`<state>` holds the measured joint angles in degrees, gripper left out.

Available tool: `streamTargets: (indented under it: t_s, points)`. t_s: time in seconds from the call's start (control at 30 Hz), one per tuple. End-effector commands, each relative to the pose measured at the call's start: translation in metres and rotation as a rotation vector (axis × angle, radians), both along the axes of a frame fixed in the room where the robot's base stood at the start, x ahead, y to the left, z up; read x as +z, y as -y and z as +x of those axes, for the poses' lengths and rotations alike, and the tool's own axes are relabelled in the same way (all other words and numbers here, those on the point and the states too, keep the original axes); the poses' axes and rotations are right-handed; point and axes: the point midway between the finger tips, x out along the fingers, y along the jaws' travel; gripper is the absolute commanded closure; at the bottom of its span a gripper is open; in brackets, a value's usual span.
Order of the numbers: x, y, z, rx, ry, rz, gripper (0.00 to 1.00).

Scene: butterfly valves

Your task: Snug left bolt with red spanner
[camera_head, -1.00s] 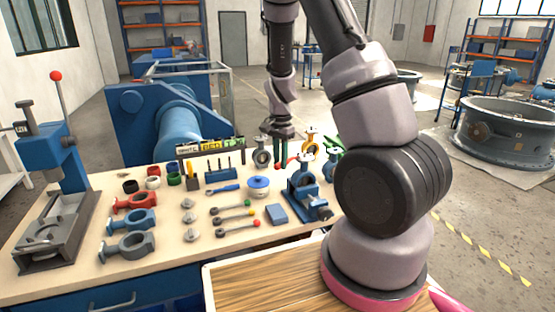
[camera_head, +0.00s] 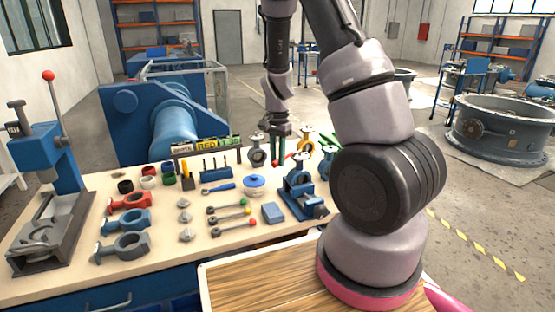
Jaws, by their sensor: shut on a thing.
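My gripper (camera_head: 278,160) hangs pointing down at the back of the bench, beyond the spanners. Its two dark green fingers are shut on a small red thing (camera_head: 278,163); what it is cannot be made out. A blue vise (camera_head: 298,201) holds a valve (camera_head: 300,168) upright to the right of the spanners. The valve's left bolt is too small to tell.
Loose valve bodies (camera_head: 128,222), grey fittings (camera_head: 184,218), a blue block (camera_head: 273,213) and a blue round pot (camera_head: 254,183) lie around the spanners. A blue press (camera_head: 50,160) stands at the left. More valves (camera_head: 257,150) stand near my gripper.

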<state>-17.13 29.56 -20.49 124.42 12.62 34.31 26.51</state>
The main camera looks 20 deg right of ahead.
Motion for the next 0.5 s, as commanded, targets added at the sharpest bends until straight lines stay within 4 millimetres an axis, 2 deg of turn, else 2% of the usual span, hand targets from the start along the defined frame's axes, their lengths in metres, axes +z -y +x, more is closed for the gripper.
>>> streamTargets:
  t_s: [0.5]
  points:
    - [0.0103, -0.0003, -0.0002, -0.001, -0.001, 0.001, 1.00]
